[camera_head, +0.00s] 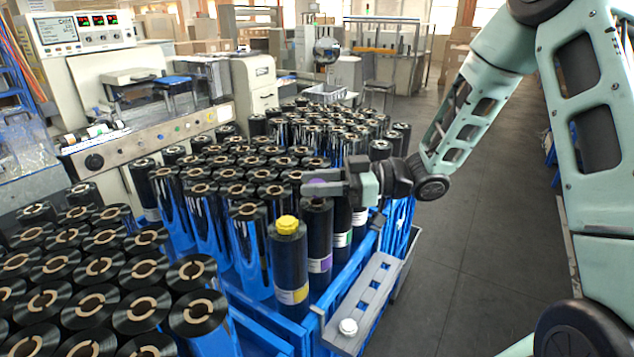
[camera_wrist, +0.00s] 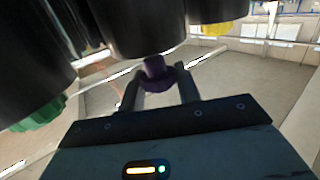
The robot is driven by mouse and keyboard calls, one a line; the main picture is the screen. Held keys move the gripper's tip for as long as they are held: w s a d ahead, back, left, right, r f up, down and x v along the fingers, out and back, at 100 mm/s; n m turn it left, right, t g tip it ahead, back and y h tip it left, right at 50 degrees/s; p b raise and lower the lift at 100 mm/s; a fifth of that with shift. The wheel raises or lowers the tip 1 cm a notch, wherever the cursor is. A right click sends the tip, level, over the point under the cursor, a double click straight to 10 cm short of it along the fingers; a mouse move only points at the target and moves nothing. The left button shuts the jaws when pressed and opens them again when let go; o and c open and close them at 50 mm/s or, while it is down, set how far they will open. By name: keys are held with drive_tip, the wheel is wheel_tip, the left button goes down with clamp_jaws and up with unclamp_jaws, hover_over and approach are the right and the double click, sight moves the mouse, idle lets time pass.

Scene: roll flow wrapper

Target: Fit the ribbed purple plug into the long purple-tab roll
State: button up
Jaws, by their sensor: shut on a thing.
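My gripper (camera_wrist: 160,88) is shut on the ribbed purple plug (camera_wrist: 158,78). In the wrist view its narrower end points at the end of a dark roll (camera_wrist: 135,32); I cannot tell whether it has entered the bore. In the head view the purple plug (camera_head: 317,182) shows partly between the fingers of my gripper (camera_head: 318,182), over the top of the long purple-tab roll (camera_head: 318,235). This roll stands upright, with a purple tab (camera_head: 320,264) low on its side. The roll's bore is hidden.
Left of it stands a yellow-tab roll (camera_head: 288,262) with a yellow plug (camera_head: 287,225). A green plug (camera_wrist: 38,117) sits on a neighbouring roll in the wrist view. A grey slotted rack (camera_head: 375,290) holds a white plug (camera_head: 348,327). Many rolls crowd the blue crates; the right floor is clear.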

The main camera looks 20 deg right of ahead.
drive_tip(key=shift+r, duration=0.25)
drive_tip(key=shift+r+p, duration=0.35)
drive_tip(key=shift+p, duration=0.2)
drive_tip(key=shift+r, duration=0.2)
idle(0.7)
drive_tip(key=o, duration=0.7)
drive_tip(key=shift+c, duration=0.2)
drive_tip(key=p+v, duration=0.3)
drive_tip(key=v, duration=0.8)
idle(0.5)
